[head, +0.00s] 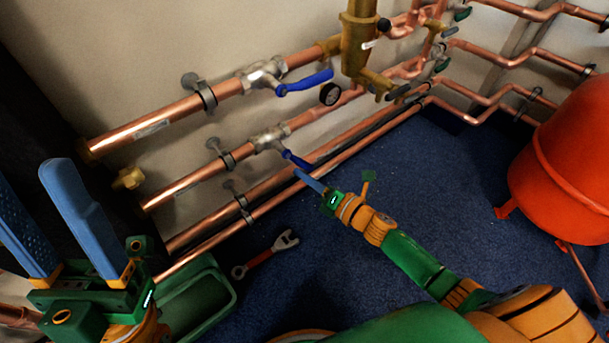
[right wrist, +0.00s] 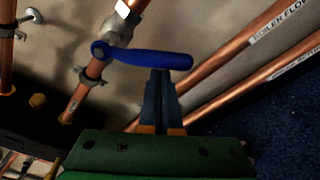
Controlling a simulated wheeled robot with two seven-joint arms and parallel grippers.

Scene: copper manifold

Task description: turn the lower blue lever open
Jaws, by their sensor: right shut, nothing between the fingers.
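The lower blue lever (head: 297,160) sticks out from its silver valve (head: 268,138) on the middle copper pipe, angled down and right, across the pipe's line. In the right wrist view the same lever (right wrist: 150,58) lies level, its pivot at the left. My right gripper (head: 300,176) has its blue fingers shut together and empty, just below the lever's free end. In the right wrist view its fingertips (right wrist: 161,72) meet the lever's lower edge; I cannot tell if they touch. My left gripper (head: 32,190) is at the lower left, fingers apart and empty.
An upper blue lever (head: 305,83) sits on the pipe above. A gauge (head: 330,94) and brass body (head: 358,40) are right of it. A red tank (head: 565,150) stands right. A wrench (head: 265,255) and green bin (head: 205,300) are on the floor. Blue carpet lies open mid-right.

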